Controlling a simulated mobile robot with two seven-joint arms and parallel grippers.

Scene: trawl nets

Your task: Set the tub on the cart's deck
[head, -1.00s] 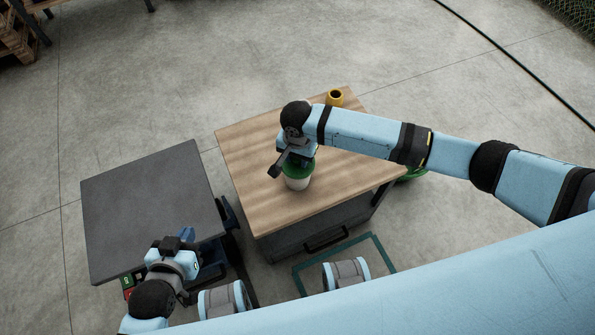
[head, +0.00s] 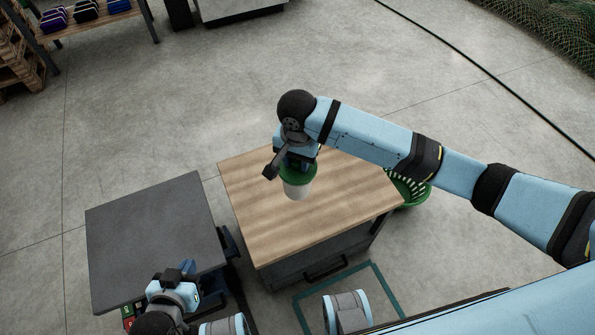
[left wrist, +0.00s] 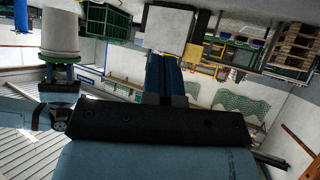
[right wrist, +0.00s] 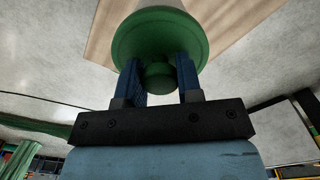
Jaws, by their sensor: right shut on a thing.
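The tub (head: 297,189) is white with a green lid. My right gripper (head: 294,162) is shut on the lid's knob, seen in the right wrist view (right wrist: 159,76), and holds the tub roughly upright above the wooden tabletop. The tub also shows upside down in the left wrist view (left wrist: 60,36), its base apparently free. The cart's dark grey deck (head: 150,235) lies left of the wooden table and is bare. My left gripper (head: 187,267) is near the deck's front right corner, its fingers together and empty in the left wrist view (left wrist: 163,75).
The wooden-topped table (head: 340,215) stands right of the cart with a narrow gap between. A green basket (head: 408,188) is on the floor behind its right side. A shelf with coloured boxes (head: 85,14) is far left. Floor behind is open.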

